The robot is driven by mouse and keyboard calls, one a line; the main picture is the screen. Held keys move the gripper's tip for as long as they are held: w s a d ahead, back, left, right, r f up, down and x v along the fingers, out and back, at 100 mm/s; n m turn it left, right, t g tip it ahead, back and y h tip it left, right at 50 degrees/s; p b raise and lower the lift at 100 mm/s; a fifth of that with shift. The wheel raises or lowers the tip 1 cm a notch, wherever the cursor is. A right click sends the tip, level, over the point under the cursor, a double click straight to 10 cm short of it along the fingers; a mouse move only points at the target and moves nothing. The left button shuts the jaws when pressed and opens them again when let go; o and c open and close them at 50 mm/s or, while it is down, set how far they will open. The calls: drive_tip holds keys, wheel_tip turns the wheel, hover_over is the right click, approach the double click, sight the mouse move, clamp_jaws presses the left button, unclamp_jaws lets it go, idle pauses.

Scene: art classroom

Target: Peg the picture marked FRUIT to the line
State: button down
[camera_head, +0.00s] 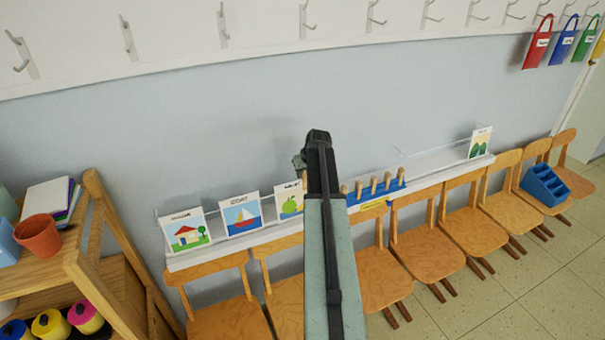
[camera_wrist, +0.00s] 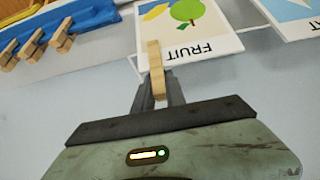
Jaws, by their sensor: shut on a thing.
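The FRUIT picture (camera_wrist: 188,28), a white card with a green and a yellow fruit, shows upside down in the wrist view. In the head view the picture (camera_head: 289,201) stands on the white shelf, partly hidden by my arm. My gripper (camera_wrist: 158,88) is shut on a wooden peg (camera_wrist: 155,62). The peg's far end overlaps the card's edge in the wrist view; I cannot tell whether it touches. In the head view my gripper (camera_head: 302,160) is above the shelf, its tips mostly hidden. I cannot clearly make out the line.
A blue rack (camera_head: 360,200) with several wooden pegs stands right of my arm. House (camera_head: 185,231) and boat (camera_head: 241,215) pictures stand to the left, and a mountain picture (camera_head: 480,143) at the shelf's far right. Wooden chairs (camera_head: 383,275) line the shelf's front.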

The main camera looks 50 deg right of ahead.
idle(0.3)
drive_tip(key=c, duration=1.3)
unclamp_jaws()
drive_tip(key=shift+o, duration=1.2)
drive_tip(key=shift+r, duration=0.1)
drive_tip(key=p+v, duration=0.6)
drive_tip(key=v, duration=0.1)
